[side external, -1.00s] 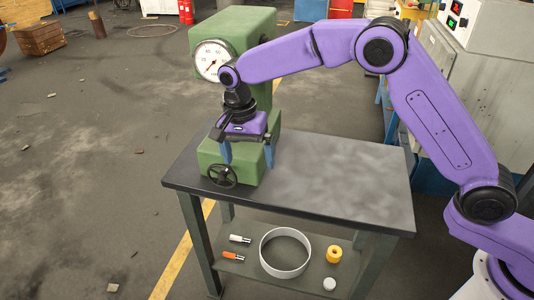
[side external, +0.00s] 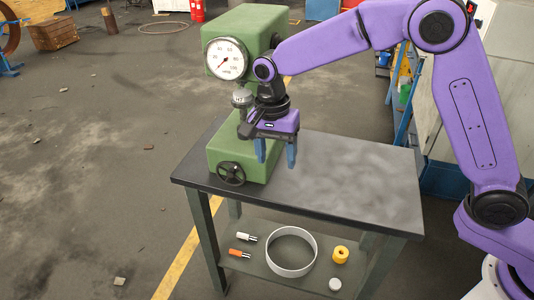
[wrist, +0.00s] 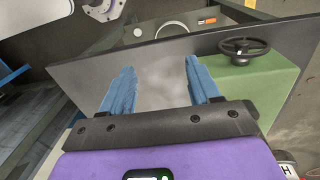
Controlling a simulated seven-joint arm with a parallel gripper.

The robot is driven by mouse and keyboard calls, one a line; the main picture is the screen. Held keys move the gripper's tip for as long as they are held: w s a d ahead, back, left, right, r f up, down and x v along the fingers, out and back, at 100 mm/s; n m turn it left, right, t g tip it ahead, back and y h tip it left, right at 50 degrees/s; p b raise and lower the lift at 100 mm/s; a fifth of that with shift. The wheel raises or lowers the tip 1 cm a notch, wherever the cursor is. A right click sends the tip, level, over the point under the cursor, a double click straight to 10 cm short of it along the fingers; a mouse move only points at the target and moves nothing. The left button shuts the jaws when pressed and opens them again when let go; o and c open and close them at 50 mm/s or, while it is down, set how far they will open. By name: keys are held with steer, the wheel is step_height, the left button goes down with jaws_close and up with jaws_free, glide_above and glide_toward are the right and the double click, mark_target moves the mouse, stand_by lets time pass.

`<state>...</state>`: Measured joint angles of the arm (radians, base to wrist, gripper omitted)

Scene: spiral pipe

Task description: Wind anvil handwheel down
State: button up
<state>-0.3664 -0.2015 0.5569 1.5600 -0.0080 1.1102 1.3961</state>
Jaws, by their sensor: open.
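The black anvil handwheel (side external: 231,174) sits on the front of the green hardness tester (side external: 235,160), low on its base, above the table's front edge. It also shows in the wrist view (wrist: 243,46), at the upper right. My gripper (side external: 276,153) is open, its two blue fingers pointing down with nothing between them. It hangs to the right of the tester's base and of the handwheel, apart from both. In the wrist view the fingers (wrist: 157,80) stand apart over the grey tabletop. The grey cylindrical head (side external: 242,98) of the tester shows beside my wrist.
The tester's round dial (side external: 226,59) faces forward on the green upper body. The dark tabletop (side external: 350,185) is clear to the right. On the lower shelf lie a white ring (side external: 292,251), a yellow roll (side external: 340,254), a white cap (side external: 335,284) and two small handled tools (side external: 243,245).

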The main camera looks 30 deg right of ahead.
steer(key=shift+f+m+y, duration=0.35)
steer(key=shift+m+y, duration=0.05)
steer(key=shift+m, duration=0.4)
steer(key=c, duration=0.4)
steer(key=shift+o, duration=0.2)
steer(key=m+t+y, duration=0.3)
steer(key=m+t, duration=0.1)
steer(key=m, duration=1.2)
glide_above(231, 163)
steer(key=s+d, duration=0.2)
steer(key=x, duration=0.3)
steer(key=shift+s+d+f, duration=0.15)
steer(key=shift+d+f, duration=0.05)
steer(key=shift+f, duration=0.15)
steer(key=x, duration=0.3)
steer(key=shift+a+f, duration=0.1)
steer(key=shift+f, duration=0.15)
steer(key=shift+x, duration=0.75)
jaws_close()
